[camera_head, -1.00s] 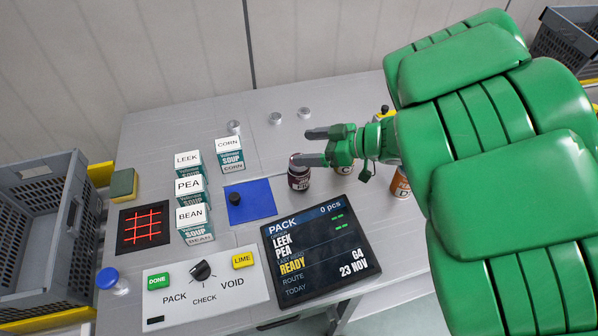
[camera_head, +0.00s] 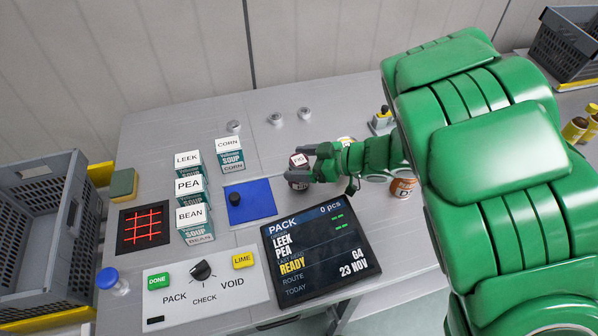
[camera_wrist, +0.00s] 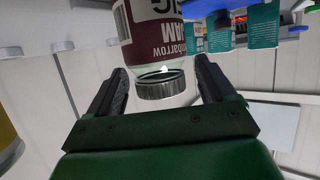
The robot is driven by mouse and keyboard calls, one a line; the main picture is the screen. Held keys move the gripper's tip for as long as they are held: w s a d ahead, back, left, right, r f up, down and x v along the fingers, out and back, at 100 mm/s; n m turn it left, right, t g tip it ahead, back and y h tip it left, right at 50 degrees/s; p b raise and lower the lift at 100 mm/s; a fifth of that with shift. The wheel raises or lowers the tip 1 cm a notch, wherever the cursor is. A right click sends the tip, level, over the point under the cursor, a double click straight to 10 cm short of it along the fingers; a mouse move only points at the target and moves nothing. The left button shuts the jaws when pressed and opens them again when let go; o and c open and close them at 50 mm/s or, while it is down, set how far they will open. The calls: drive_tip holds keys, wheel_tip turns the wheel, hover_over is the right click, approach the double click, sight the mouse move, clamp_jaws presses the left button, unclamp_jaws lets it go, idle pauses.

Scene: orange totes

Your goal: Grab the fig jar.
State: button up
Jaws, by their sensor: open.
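The fig jar (camera_head: 299,160) is dark with a white top marked FIG and stands on the grey table, right of the blue mat. In the wrist view the jar (camera_wrist: 158,40) appears upside down, with a maroon label and a grey metal rim. My gripper (camera_head: 301,163) is open, with its fingertips at the jar's two sides. In the wrist view my gripper (camera_wrist: 160,85) has one finger on each side of the jar, with gaps still showing. Part of the jar is hidden by my fingers in the head view.
Soup boxes (camera_head: 190,187) stand left of the blue mat (camera_head: 262,198). A display (camera_head: 320,252) and a button panel (camera_head: 205,285) lie in front. An orange-labelled jar (camera_head: 403,187) stands right, under my arm. Small metal lids (camera_head: 275,118) lie behind.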

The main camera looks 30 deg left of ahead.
drive_tip(key=shift+x, duration=1.2)
drive_tip(key=c, duration=1.3)
